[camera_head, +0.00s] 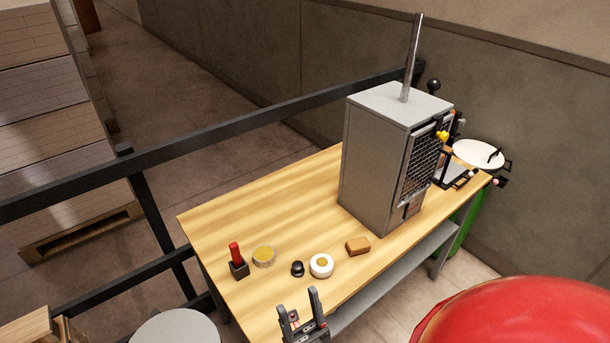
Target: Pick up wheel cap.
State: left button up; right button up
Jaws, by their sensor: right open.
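Several small items stand near the front left of the wooden table (290,205). Among them are a small black rounded piece (297,268) and a white ring with a yellow centre (321,265). The black piece looks most like the wheel cap, but at this size I cannot be sure. My right gripper (298,300) is open and empty at the table's front edge. It is apart from both pieces, below them in the picture. My left gripper is not in view.
A red stick in a black holder (239,267), a round yellow-topped tin (263,256) and a brown block (357,245) stand nearby. A tall grey cabinet (375,165) stands behind to the right. A dark rail (200,145) runs behind the table. The table's back left is clear.

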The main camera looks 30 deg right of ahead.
aim_at(297, 269)
jog(key=z, duration=1.05)
